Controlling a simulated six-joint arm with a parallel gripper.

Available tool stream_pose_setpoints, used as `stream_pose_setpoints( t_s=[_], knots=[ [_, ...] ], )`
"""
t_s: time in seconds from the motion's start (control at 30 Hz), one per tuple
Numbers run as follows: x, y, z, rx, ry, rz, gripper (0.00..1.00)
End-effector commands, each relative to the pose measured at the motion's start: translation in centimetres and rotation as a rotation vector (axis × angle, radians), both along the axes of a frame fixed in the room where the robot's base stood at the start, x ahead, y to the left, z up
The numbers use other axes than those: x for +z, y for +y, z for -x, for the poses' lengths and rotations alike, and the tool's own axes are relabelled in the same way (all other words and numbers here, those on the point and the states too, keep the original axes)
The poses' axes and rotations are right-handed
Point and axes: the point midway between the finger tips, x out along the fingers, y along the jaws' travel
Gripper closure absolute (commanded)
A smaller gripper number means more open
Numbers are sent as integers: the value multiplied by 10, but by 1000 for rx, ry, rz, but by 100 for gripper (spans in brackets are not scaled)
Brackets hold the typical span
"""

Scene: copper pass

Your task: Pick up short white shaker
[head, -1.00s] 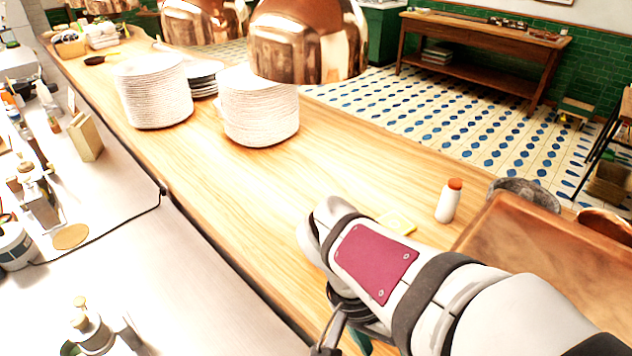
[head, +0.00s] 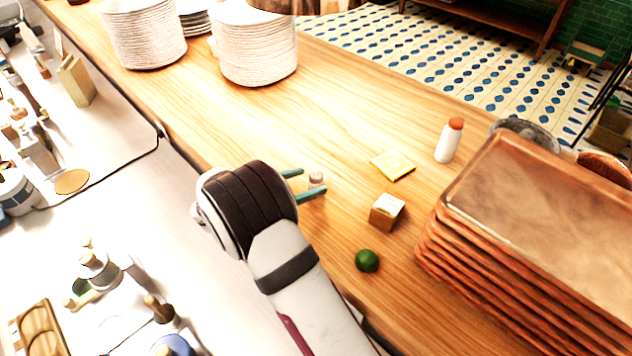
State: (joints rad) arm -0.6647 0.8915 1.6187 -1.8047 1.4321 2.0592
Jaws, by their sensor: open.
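A short white shaker (head: 317,183) with a greyish top stands on the wooden counter. My gripper (head: 313,180) is open, with one teal finger on the far side of the shaker and the other on the near side. The shaker shows between the fingertips, its lower part partly hidden by the near finger. I cannot tell whether either finger touches it. A taller white shaker (head: 446,144) with an orange cap stands apart, farther right.
To the right of my gripper lie a yellow packet (head: 393,165), a small brown box (head: 386,212) and a green lime (head: 367,261). A stack of copper trays (head: 540,195) fills the right side. White plate stacks (head: 254,45) stand behind. The counter between is clear.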

Motion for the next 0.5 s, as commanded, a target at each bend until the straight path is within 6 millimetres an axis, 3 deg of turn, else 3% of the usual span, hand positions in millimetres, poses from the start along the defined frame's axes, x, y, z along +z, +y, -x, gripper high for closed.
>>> stream_pose_setpoints(
  t_s=[0.2, 0.4, 0.5],
  knots=[
    [-14, -24, -23, -2, 1, 0, 21],
    [-14, -25, -24, 0, 0, 0, 21],
    [-14, -25, -24, 0, 0, 0, 35]
  ],
)
